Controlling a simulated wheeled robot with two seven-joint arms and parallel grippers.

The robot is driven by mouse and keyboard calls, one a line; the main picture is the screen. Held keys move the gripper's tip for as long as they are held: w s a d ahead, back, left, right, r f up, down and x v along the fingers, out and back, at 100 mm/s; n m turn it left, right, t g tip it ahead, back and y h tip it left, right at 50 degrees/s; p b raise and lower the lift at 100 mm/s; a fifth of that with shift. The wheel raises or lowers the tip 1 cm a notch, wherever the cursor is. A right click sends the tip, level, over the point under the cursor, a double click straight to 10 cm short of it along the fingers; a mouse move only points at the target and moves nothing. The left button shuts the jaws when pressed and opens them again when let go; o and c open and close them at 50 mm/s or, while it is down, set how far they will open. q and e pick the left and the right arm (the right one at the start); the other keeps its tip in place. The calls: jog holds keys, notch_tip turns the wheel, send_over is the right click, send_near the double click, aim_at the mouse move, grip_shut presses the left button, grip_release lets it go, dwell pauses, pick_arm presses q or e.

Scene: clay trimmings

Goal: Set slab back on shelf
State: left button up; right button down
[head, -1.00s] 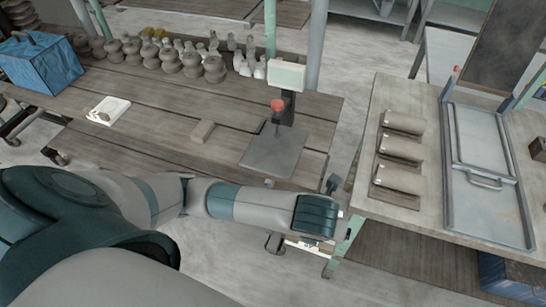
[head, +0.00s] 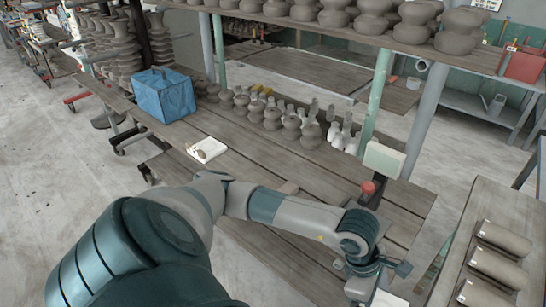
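My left arm reaches in from the lower left, and its wrist and gripper (head: 372,276) are at the bottom edge, right of centre, by the near edge of the wooden table. The fingertips are cut off or hidden. A pale piece (head: 388,299) shows beside the gripper at the frame edge; I cannot tell whether it is held. No flat slab is clearly recognisable. Several grey-brown rounded clay pieces (head: 503,239) lie on the right-hand table. A long wooden shelf (head: 300,21) carrying dark pots crosses the top. My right gripper is not in view.
The wooden table (head: 240,143) holds a blue box (head: 161,95), a white pad (head: 206,150), a rows of small pots (head: 272,118) and a red-knobbed stand (head: 367,187). A green post (head: 376,95) rises behind. Bare floor lies at left.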

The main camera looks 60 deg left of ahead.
pick_arm(q)
jog(key=m, duration=0.1)
jog(key=r+m+g, duration=0.1)
jog(key=m, duration=0.1)
jog(key=a+m, duration=0.1)
jog(key=shift+w+a+r+m+g, duration=0.1)
jog(key=shift+w+r+m+g, duration=0.1)
jog(key=shift+w+m+g, duration=0.15)
jog(key=m, duration=0.1)
jog(key=r+m+g, duration=0.1)
jog(key=m, duration=0.1)
jog(key=shift+w+a+r, duration=0.1)
jog(key=shift+w+a, duration=0.05)
jog(key=shift+a, duration=0.2)
jog(key=r+m, duration=0.1)
jog(key=m, duration=0.1)
jog(key=a+r+m+g+y, duration=0.1)
jog(key=m, duration=0.2)
jog(key=r+m+g+b, duration=0.1)
jog(key=r+m, duration=0.1)
jog(key=shift+w+a+m+g, duration=0.2)
jog(key=shift+a+m+g, duration=0.05)
jog(key=shift+a, duration=0.1)
notch_tip(320, 180, up, 6)
jog(key=a+m+g+y, duration=0.1)
jog(key=m+y, duration=0.2)
jog(key=m, duration=0.4)
jog(key=shift+s, duration=0.15)
jog(key=shift+a, duration=0.1)
